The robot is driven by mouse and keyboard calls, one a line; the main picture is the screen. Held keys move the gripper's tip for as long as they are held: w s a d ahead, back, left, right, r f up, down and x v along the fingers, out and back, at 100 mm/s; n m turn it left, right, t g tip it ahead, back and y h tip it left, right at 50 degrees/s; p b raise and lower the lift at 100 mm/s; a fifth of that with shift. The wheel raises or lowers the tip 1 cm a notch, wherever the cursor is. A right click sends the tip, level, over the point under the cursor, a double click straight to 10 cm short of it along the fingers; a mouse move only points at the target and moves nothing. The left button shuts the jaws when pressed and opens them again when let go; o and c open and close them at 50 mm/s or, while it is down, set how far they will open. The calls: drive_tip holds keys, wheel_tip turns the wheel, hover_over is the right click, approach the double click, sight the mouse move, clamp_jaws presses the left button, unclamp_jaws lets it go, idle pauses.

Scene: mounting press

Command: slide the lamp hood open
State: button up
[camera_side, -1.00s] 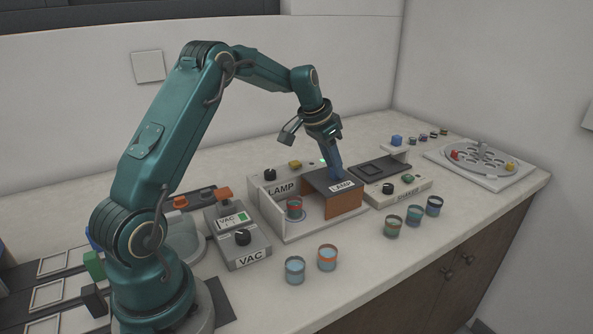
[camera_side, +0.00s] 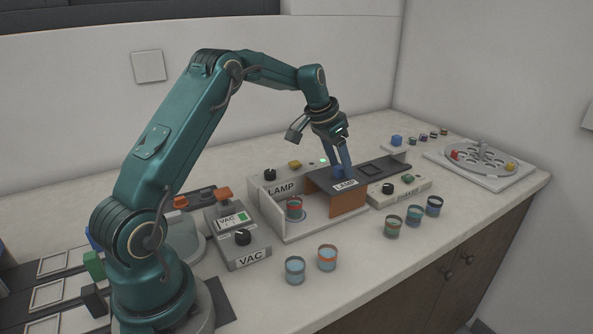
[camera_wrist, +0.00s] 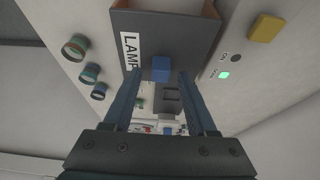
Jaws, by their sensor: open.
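The lamp hood (camera_side: 354,201) has a dark top, orange-brown side panels and a LAMP label. It sits toward the right end of the pale lamp station (camera_side: 285,232). The station's left part is uncovered, with an orange-banded cup (camera_side: 295,209) standing there. A blue knob (camera_wrist: 161,68) stands on the hood's top. My gripper (camera_side: 345,173) is open, its blue fingers low over the hood top. In the wrist view the fingers (camera_wrist: 157,80) are spread with the knob between their tips, and gaps show on both sides. The side view partly hides the knob behind the fingers.
A shaker (camera_side: 400,193) stands close to the hood's right. Several loose cups stand in front, including an orange-banded one (camera_side: 327,258). The VAC box (camera_side: 248,253) is at left. A green light (camera_wrist: 224,75) glows on the lamp panel beside a yellow button (camera_wrist: 266,28).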

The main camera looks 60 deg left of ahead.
sight(332, 178)
drive_tip(key=shift+v, duration=2.55)
drive_tip(key=shift+w+d+r, duration=0.15)
drive_tip(key=shift+d+r, duration=0.1)
drive_tip(key=shift+d, duration=0.05)
drive_tip(key=s+d+r+m+t, duration=0.2)
drive_tip(key=s+d+r, duration=0.85)
drive_tip(key=d, duration=0.35)
drive_tip(key=s+d+f+n, duration=0.1)
drive_tip(key=s+f, duration=0.3)
drive_tip(key=s, duration=0.3)
drive_tip(key=s+d+f+n+g, duration=0.1)
drive_tip(key=s+d+f, duration=0.1)
drive_tip(key=s+f, duration=0.2)
drive_tip(key=s, duration=0.3)
drive_tip(key=shift+s+f, duration=0.15)
drive_tip(key=shift+f, duration=0.2)
